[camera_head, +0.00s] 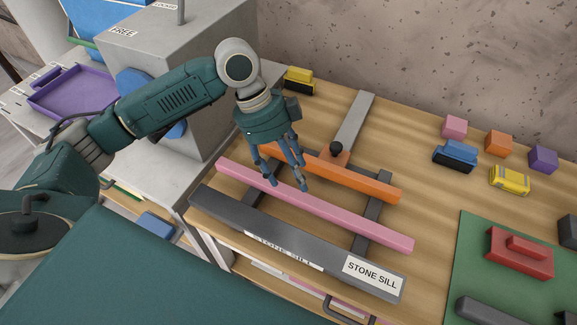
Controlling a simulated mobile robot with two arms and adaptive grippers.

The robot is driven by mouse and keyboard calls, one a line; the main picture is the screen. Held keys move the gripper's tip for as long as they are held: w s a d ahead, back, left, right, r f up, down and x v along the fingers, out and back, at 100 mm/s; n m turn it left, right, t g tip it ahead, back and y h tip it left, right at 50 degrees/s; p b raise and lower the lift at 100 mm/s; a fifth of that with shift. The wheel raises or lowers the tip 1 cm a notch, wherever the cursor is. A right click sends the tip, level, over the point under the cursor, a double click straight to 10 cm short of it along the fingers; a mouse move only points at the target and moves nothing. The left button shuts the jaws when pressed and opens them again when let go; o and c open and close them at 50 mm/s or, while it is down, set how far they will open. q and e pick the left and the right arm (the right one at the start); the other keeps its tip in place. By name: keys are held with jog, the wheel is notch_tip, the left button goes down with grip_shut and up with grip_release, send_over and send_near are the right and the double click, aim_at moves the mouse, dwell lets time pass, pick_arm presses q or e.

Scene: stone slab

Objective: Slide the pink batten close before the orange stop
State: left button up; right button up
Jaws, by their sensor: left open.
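The pink batten (345,222) is a long bar lying slantwise across dark rails (370,209) on the wooden table. The orange stop (369,184) is a bar roughly parallel to it on the far side, with a gap between them. My left gripper (287,183) comes in from the left with its fingers apart. It hangs over the left half of the two bars and hides part of the orange stop. Whether its fingertips touch the pink batten, I cannot tell. My right gripper is not in view.
A dark stone sill (235,215) labelled STONE SILL lies along the near side. A grey bar with a black knob (336,148) reaches the orange stop from behind. Coloured blocks and toy cars (455,155) stand at right, near a green mat (475,245). A grey machine (185,50) stands left.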

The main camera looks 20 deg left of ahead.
aim_at(304, 201)
pick_arm(q)
jog(key=p+x, duration=0.1)
jog(key=x, duration=0.8)
jog(key=shift+d+f, duration=0.15)
jog(key=shift+f, duration=0.25)
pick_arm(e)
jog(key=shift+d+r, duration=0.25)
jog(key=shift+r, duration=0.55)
pick_arm(q)
jog(key=shift+c, duration=0.3)
